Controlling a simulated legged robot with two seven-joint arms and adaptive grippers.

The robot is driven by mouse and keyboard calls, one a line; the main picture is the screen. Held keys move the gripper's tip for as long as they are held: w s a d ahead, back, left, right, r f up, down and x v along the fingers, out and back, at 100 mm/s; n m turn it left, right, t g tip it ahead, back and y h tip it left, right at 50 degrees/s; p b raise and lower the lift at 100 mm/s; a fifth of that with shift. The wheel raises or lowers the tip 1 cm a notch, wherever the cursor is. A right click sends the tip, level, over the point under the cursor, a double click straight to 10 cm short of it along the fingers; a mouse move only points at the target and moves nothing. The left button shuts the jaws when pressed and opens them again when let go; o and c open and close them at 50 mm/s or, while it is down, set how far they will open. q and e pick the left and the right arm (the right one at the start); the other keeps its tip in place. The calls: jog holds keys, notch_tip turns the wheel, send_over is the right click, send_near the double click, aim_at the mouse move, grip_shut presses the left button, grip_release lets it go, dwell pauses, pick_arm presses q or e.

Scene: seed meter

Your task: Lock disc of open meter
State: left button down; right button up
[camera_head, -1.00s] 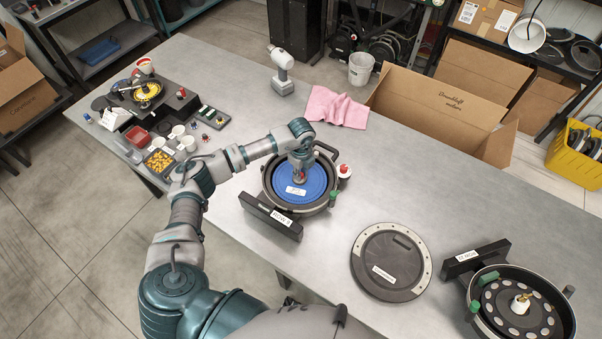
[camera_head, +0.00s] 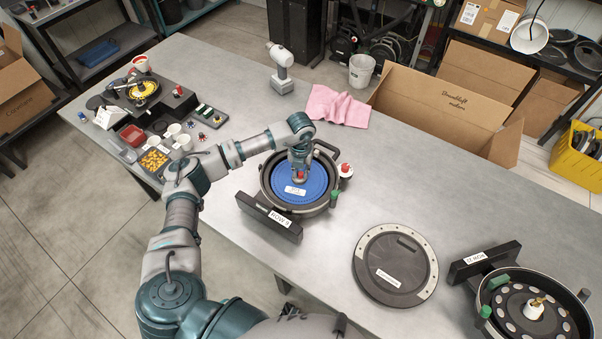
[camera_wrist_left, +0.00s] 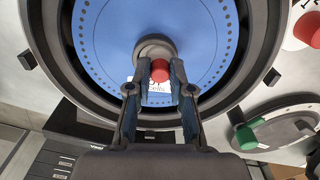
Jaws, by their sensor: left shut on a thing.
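The open meter (camera_head: 265,193) stands on the table with a blue disc (camera_head: 315,182) lying inside its dark round housing. The disc also shows in the left wrist view (camera_wrist_left: 105,45), with a ring of small holes near its edge. A red knob (camera_wrist_left: 160,70) on a grey hub sits at the disc's centre. My left gripper (camera_head: 299,178) reaches down over the disc's centre. In the left wrist view its two fingers (camera_wrist_left: 159,88) are shut on the red knob, one on each side. A white label on the disc is partly hidden by the fingers. My right gripper is not in view.
A dark round lid (camera_head: 390,270) lies right of the meter. A second meter (camera_head: 535,310) with a holed disc stands at the right edge. Small trays and cups (camera_head: 157,160) fill the left end.

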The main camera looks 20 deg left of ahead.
aim_at(301, 172)
pick_arm(q)
jog(key=shift+m+b, duration=0.9)
jog(key=shift+m, duration=1.4)
jog(key=c, duration=1)
grip_release()
jog(key=shift+c, duration=0.2)
notch_tip(301, 172, up, 12)
jog(key=shift+w+a+f, duration=0.1)
